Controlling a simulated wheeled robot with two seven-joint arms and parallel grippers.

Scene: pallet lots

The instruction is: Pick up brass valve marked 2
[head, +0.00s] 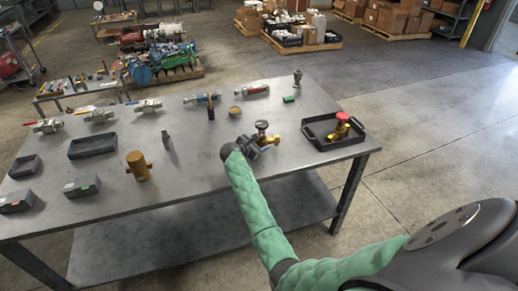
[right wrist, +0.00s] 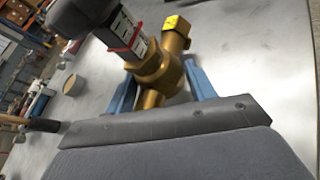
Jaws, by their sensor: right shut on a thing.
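My right gripper (head: 264,142) is shut on a brass valve (head: 271,136) with a dark handwheel, over the right part of the table. In the right wrist view the brass valve (right wrist: 150,75) sits between the blue fingers of the gripper (right wrist: 162,84). A yellow tag with a dark mark shows on one end of it, but I cannot read the number. A second brass valve with a red handwheel (head: 342,122) stands in a black tray (head: 322,142) to the right. My left gripper is out of view.
The grey table (head: 215,165) also holds a brass fitting (head: 138,166), a black tray (head: 93,146), grey boxes (head: 82,187) and a row of valves with levers (head: 99,116) at the back left. Bare tabletop lies in front of the brass fitting. Pallets stand on the floor behind.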

